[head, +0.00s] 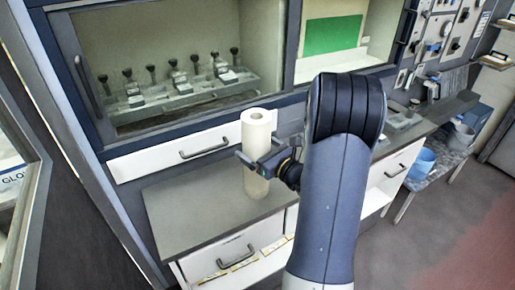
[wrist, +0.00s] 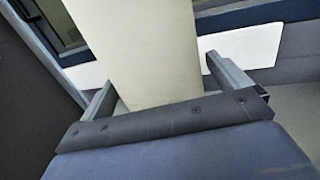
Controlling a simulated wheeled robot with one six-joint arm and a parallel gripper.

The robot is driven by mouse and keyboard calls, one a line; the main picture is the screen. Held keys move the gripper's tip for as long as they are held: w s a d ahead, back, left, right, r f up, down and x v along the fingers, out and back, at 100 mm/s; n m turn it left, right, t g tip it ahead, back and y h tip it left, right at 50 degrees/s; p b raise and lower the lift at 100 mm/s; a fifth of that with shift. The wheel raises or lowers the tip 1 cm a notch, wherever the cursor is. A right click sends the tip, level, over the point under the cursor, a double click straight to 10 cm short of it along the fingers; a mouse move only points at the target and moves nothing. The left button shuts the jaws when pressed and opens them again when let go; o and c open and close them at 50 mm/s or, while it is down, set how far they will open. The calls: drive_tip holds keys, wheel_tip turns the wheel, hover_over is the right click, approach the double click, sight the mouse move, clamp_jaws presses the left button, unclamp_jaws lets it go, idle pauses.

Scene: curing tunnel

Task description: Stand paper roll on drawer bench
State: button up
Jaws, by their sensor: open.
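The paper roll (head: 257,130) is a tall white cylinder with a hole in its top. It stands upright at the drawer bench (head: 180,215), and its lower end appears to be over or on the grey top. My gripper (head: 257,163) is around the middle of the roll, with a finger at each side. In the wrist view the roll (wrist: 140,50) passes between the fingers of my gripper (wrist: 160,85), with a visible gap on the right side. The jaws are open. Whether the roll's base touches the bench top cannot be told for sure.
A white drawer front (head: 195,148) with a dark handle is behind the bench. A glass-fronted cabinet (head: 175,70) holds several dark-knobbed fittings. Blue bins (head: 421,165) stand on a low shelf at the right. The bench top left of the roll is clear.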

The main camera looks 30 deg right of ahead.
drive_tip(key=shift+s+d, duration=0.15)
drive_tip(key=shift+s, duration=0.15)
drive_tip(key=b+v, duration=0.3)
drive_tip(key=v, duration=0.8)
drive_tip(key=shift+s, duration=0.25)
drive_tip(key=shift+c, duration=0.4)
